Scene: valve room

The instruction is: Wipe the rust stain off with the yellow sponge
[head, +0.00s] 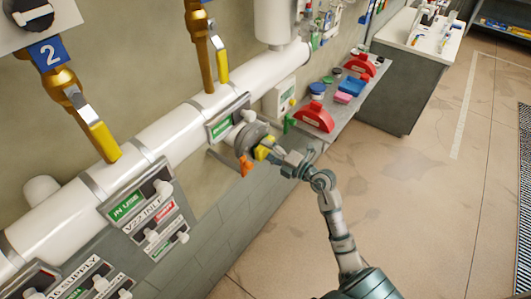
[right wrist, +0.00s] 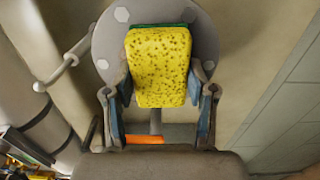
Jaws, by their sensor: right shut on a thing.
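The yellow sponge (right wrist: 160,68) has a green edge at its top and fills the middle of the right wrist view. My right gripper (right wrist: 160,108) is shut on it, with one finger on each side. In the head view the sponge (head: 262,149) is a small yellow patch at the tip of my right gripper (head: 270,154). It is in front of a grey round flange (head: 247,137) on the wall pipework; I cannot tell whether it touches. No rust stain shows; the sponge hides part of the flange. My left gripper is out of view.
An orange part (head: 246,167) is just below the flange. A thick white pipe (head: 180,125) runs along the wall, with yellow-handled valves above. A shelf (head: 345,108) with red, blue and pink items stands right of the flange. Open floor (head: 400,200) lies at right.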

